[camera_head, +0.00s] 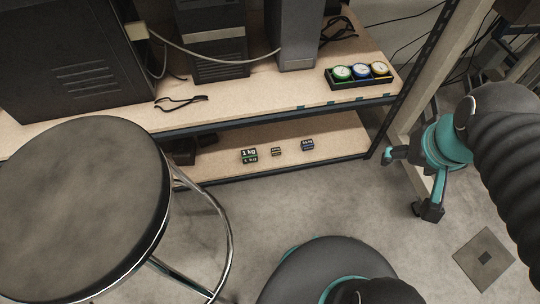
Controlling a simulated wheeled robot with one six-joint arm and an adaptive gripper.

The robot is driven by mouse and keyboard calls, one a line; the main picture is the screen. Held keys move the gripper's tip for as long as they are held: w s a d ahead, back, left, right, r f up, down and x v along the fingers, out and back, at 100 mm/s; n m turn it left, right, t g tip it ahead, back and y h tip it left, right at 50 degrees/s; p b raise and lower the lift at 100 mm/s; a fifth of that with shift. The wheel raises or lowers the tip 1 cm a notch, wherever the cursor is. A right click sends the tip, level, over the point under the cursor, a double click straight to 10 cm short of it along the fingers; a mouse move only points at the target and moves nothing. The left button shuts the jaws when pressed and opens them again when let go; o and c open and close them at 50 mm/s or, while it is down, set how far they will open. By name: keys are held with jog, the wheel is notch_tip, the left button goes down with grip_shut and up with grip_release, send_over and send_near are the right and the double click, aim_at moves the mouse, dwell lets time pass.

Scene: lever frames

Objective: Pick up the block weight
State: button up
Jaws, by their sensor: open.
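Three small block weights sit apart on the lower shelf in the head view. The left one is a dark and green block weight (249,156) marked 1 kg. The middle one is a smaller block weight (276,151). The right one is a dark block weight (307,144) with a bluish band. The print on the middle and right ones is too small to read. My gripper (407,183) is open and empty at the right, in front of the shelf's right end, to the right of all three weights and not touching them.
The lower shelf (340,135) lies under a wooden bench top (240,98). A tray with three round gauges (361,74) stands on the top. A round stool (85,200) fills the left. A dark upright post (418,75) stands at the right. Floor before the shelf is partly clear.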

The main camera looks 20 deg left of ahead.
aim_at(277, 152)
jog(key=w+a+f+n+b, duration=0.1)
jog(key=w+a+f+b, duration=0.2)
jog(key=f, duration=1.6)
jog(key=w+a+f+n+y+b, duration=0.1)
jog(key=w+a+f+n+b, duration=0.1)
jog(key=a+f, duration=0.9)
jog(key=w+a+f+n+y+b, duration=0.1)
jog(key=w+a+f+b, duration=0.4)
jog(key=f, duration=2.2)
jog(key=shift+a+f+n, duration=0.2)
jog(key=shift+a+n, duration=0.1)
jog(key=shift+a, duration=0.4)
jog(key=shift+a+f+n, duration=0.15)
jog(key=shift+a+n, duration=0.15)
jog(key=shift+a, duration=0.4)
jog(key=w+a+t+y, duration=0.1)
jog(key=w+a+t, duration=0.1)
jog(key=w, duration=0.1)
jog(key=shift+a+t+y+b, duration=0.15)
jog(key=shift+t+y+b, duration=0.2)
jog(key=shift+t+y, duration=0.05)
jog(key=w+a+r+t+y, duration=0.3)
jog(key=w+r+t, duration=0.2)
jog(key=r, duration=0.2)
jog(key=x, duration=0.8)
jog(key=shift+a+b, duration=0.2)
jog(key=shift+b, duration=0.2)
jog(key=shift+b+x, duration=0.45)
jog(key=shift+x, duration=2.35)
jog(key=shift+f, duration=0.2)
